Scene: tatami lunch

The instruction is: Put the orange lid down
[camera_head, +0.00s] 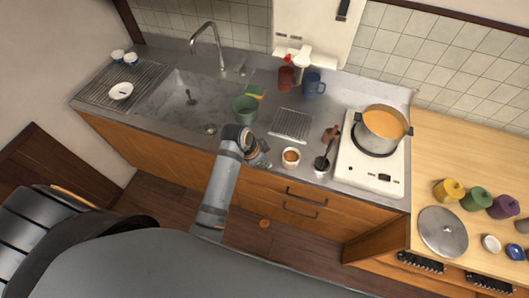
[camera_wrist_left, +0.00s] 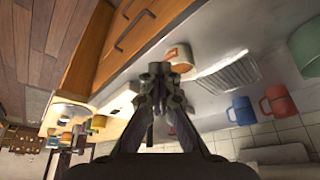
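A small orange round thing (camera_head: 264,223), which looks like the orange lid, lies on the wooden floor in front of the drawers in the head view. It is too small there to tell its shape well. My left gripper (camera_head: 265,160) is at the counter's front edge, left of a white cup with orange-brown inside (camera_head: 291,155). In the left wrist view the fingertips (camera_wrist_left: 160,68) are close together with nothing seen between them. The cup (camera_wrist_left: 180,56) shows just beyond them; I cannot tell whether they touch. My right gripper is not in view.
A green container (camera_head: 245,108), a drain grid (camera_head: 292,125) and red (camera_head: 287,78) and blue (camera_head: 313,85) mugs are behind.

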